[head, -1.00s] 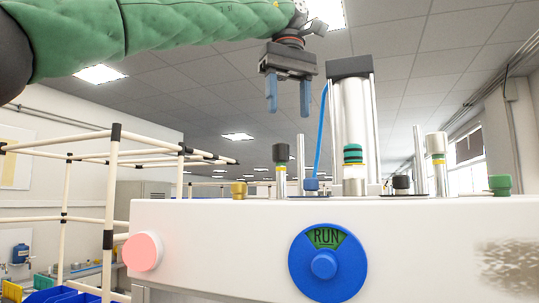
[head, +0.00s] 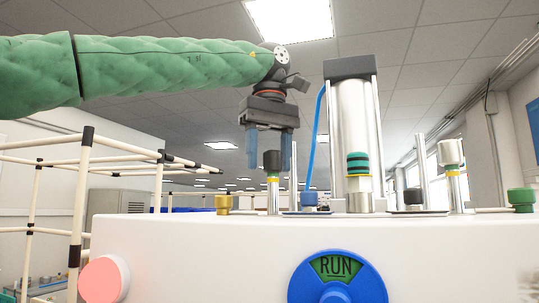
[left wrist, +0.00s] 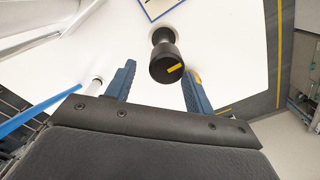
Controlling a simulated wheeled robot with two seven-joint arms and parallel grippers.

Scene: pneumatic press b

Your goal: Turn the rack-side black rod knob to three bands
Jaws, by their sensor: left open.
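The rack-side black rod knob (head: 272,160) sits upright on a thin metal rod on the white machine's top, at the side near the pipe rack. One yellow band shows on the rod just under it. My left gripper (head: 269,150) points down with blue fingers open. In the head view its fingers show on either side of the knob. In the left wrist view the black knob (left wrist: 165,65), with a yellow mark on its top, lies between the open fingertips (left wrist: 160,78), with gaps visible. Contact cannot be seen. My right gripper is out of view.
A tall metal cylinder (head: 356,120) with a blue hose (head: 315,130) stands right of the knob. A white-topped knob (head: 450,152), a green knob (head: 521,198) and a brass fitting (head: 223,203) are also on the machine. The pipe rack (head: 80,190) stands left.

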